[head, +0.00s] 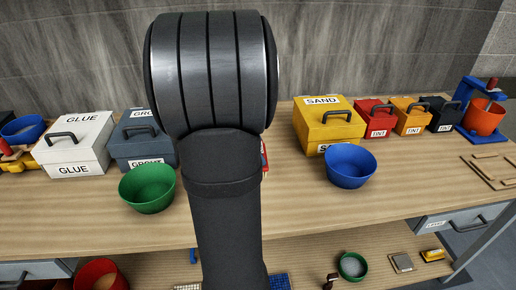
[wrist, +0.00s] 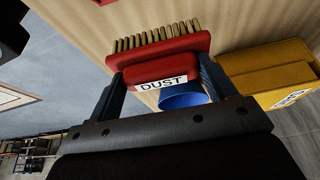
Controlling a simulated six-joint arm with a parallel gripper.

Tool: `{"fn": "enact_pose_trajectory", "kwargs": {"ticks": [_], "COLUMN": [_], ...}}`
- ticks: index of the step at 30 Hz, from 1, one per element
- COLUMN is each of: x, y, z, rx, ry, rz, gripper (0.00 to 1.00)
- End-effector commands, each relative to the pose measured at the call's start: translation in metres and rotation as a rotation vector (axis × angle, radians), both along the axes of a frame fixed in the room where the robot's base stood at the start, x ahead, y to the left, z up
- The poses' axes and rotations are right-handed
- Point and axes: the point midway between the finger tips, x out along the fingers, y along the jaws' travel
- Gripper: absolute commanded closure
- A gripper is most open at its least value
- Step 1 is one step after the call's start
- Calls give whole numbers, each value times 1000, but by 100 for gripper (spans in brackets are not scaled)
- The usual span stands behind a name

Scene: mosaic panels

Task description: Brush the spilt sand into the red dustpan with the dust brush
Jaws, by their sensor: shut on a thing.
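In the wrist view the dust brush (wrist: 170,48) is a red block with a white label reading DUST and a row of pale bristles. My gripper (wrist: 160,72) is shut on it, with one dark finger on each side. The bristles point toward the wooden bench top, and I cannot tell whether they touch it. In the head view my arm hides the gripper and the middle of the bench. A small red piece shows at the arm's right edge, too little to name. I cannot make out the red dustpan or spilt sand in either view.
On the bench (head: 300,215) stand a green bowl (head: 147,189), a blue bowl (head: 350,167), a yellow SAND box (head: 345,128), a white GLUE box (head: 85,145), a grey-blue box (head: 140,150) and several small TINT boxes. Bare wood lies in front. A lower shelf holds more bowls.

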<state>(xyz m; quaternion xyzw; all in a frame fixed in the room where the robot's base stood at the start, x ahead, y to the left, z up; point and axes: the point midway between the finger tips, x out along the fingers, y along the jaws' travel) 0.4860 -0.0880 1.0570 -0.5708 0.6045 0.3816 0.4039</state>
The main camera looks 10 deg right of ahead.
Motion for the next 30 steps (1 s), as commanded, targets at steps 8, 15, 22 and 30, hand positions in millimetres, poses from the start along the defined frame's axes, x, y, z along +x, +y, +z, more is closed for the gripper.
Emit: {"fn": "enact_pose_trajectory", "kwargs": {"ticks": [8, 15, 22, 30], "x": [1, 1, 1, 1], "y": [9, 20, 20, 20], "z": [0, -3, -17, -39], "rx": [0, 0, 0, 0], "ry": [0, 1, 1, 1], "rz": [2, 0, 1, 1], "gripper": [55, 55, 55, 55]}}
